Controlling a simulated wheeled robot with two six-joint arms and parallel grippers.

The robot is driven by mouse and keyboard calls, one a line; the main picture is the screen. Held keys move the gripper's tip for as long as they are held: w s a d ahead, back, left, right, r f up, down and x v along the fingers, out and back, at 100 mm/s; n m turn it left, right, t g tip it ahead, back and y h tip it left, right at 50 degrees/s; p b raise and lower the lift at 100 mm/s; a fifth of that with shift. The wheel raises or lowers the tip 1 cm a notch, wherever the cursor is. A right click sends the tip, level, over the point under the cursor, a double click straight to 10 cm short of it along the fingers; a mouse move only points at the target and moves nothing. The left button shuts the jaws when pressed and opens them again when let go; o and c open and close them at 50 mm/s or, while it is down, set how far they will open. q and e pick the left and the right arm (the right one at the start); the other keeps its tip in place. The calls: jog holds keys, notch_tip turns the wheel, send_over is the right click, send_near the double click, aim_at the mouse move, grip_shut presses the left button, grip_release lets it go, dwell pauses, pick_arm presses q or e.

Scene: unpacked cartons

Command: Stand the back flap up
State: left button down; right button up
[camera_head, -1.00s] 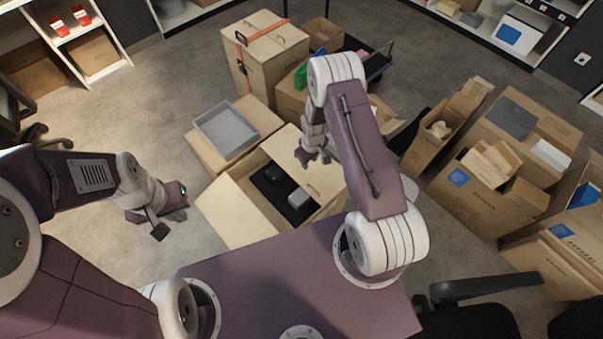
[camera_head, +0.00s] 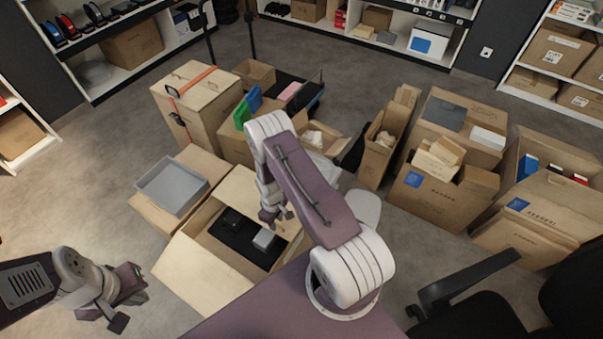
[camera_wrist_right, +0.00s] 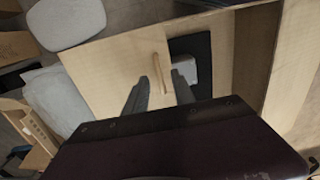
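The open carton (camera_head: 186,240) stands in front of me, with a dark object and a small grey box (camera_head: 264,239) on black lining inside. One pale flap (camera_head: 185,275) slopes out towards me. The back flap (camera_head: 240,185) is a pale panel at the carton's far side, lying low; it also fills the middle of the right wrist view (camera_wrist_right: 105,75), with a narrow slot or tab near its inner edge. My right gripper (camera_head: 272,216) is over that inner edge, fingers apart (camera_wrist_right: 160,88); contact is unclear. My left gripper (camera_head: 128,302) is open and empty, left of the carton.
A low carton with a grey tray (camera_head: 172,187) adjoins on the left. A tall strapped carton (camera_head: 197,105) stands behind it. Several filled cartons (camera_head: 430,195) stand at right, and a black chair (camera_head: 460,300) at lower right. The floor at left is clear.

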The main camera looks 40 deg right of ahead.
jog(key=shift+f+b, duration=0.8)
jog(key=shift+f, duration=0.5)
jog(key=shift+c, duration=0.3)
jog(key=shift+r, duration=0.1)
grip_shut()
